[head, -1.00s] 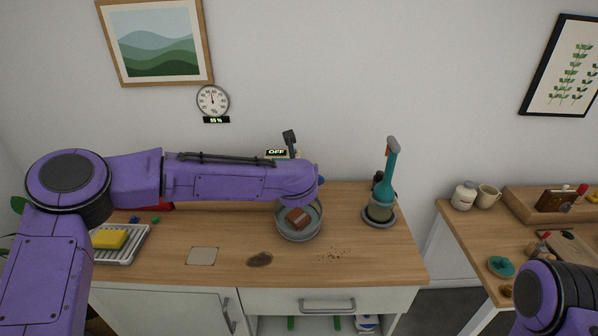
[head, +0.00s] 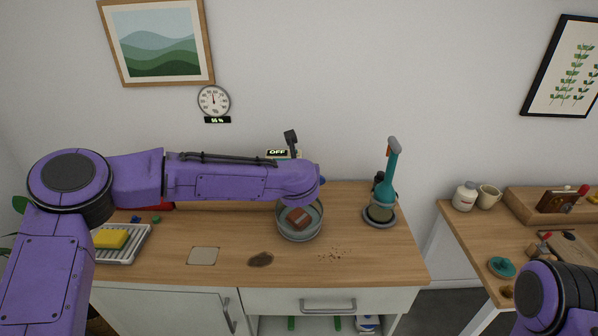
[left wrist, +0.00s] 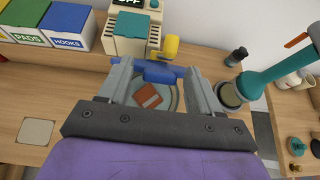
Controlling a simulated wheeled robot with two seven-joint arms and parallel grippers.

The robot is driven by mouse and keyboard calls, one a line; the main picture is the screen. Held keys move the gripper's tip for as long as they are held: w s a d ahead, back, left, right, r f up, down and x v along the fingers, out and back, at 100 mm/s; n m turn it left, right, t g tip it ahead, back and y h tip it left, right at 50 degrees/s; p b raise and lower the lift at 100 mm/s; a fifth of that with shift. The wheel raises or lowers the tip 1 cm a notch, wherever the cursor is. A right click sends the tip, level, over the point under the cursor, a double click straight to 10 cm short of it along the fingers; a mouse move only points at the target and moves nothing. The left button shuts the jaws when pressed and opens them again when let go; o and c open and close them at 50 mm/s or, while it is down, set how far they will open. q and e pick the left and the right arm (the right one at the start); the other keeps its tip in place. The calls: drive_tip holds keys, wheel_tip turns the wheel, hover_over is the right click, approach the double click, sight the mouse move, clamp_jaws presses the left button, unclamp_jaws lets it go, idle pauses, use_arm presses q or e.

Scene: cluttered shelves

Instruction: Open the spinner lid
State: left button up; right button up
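A round grey vessel (head: 299,236) stands on the wooden counter with a brown-red block (head: 298,217) inside. It also shows in the left wrist view (left wrist: 176,108), beyond my fingers. I cannot tell whether a clear lid covers it. My left gripper (left wrist: 160,72) is above the vessel, its two grey fingers wide apart. A blue bar-like part (left wrist: 161,73) lies across the gap between the fingertips; I cannot tell whether they touch it. In the head view my purple left arm hides the gripper. My right gripper is out of view; only my right arm shows at lower right.
A beige device with an OFF display (head: 278,153) and a lever stands behind the vessel. A teal long-necked tool (head: 387,185) stands to the right. A tray with a yellow sponge (head: 110,239) is at left. The counter's front has a stain and crumbs.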

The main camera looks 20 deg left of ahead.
use_arm(q)
drive_tip(key=b+v, duration=0.4)
drive_tip(key=v, duration=0.6)
drive_tip(key=shift+s, duration=0.25)
drive_tip(key=shift+r, duration=0.1)
